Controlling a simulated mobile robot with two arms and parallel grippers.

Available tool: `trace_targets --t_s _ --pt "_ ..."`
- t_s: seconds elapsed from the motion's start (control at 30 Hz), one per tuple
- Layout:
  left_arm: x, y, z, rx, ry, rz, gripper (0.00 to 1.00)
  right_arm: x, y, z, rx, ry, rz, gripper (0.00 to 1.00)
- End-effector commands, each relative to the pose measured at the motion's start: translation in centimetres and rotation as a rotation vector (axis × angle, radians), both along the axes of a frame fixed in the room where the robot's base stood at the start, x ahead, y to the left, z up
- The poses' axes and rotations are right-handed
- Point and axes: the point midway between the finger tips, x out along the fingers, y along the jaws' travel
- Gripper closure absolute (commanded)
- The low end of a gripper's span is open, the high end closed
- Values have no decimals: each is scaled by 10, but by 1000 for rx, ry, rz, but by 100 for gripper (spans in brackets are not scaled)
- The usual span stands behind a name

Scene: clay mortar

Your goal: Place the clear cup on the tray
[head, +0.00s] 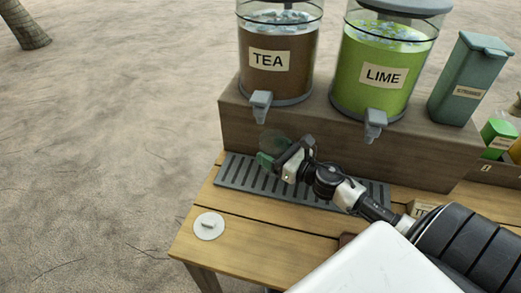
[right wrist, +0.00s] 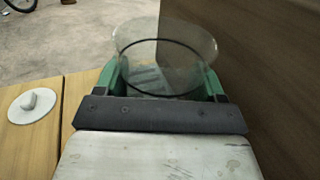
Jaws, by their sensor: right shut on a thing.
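The clear cup (right wrist: 165,50) is held between the green fingers of my right gripper (right wrist: 170,82) in the right wrist view. In the head view the cup (head: 273,142) is faint and partly hidden by my right gripper (head: 272,158). It is over the left part of the dark slotted tray (head: 231,177), below the tea dispenser's tap. I cannot tell whether the cup's base touches the tray. The cup looks empty. My left gripper is not in view.
A tea dispenser (head: 278,80) and a lime dispenser (head: 385,95) stand on a wooden riser (head: 310,128) behind the tray. A white round lid (head: 209,226) lies on the table (head: 250,228), front left. A green-grey container (head: 470,80) stands at the right.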

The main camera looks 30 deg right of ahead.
Motion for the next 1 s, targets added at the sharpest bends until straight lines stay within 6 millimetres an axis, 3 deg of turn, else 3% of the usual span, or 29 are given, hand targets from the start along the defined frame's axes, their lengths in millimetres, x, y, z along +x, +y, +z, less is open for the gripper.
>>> trace_targets --t_s 0.1,0.27,0.53,1.0 --pt "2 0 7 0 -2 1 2 24 7 3 2 -3 -2 53" --pt "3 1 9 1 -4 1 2 39 12 1 1 -1 -1 53" --pt "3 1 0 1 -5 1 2 40 13 -32 6 2 -4 53" --pt "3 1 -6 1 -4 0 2 39 13 -41 0 0 0 53"
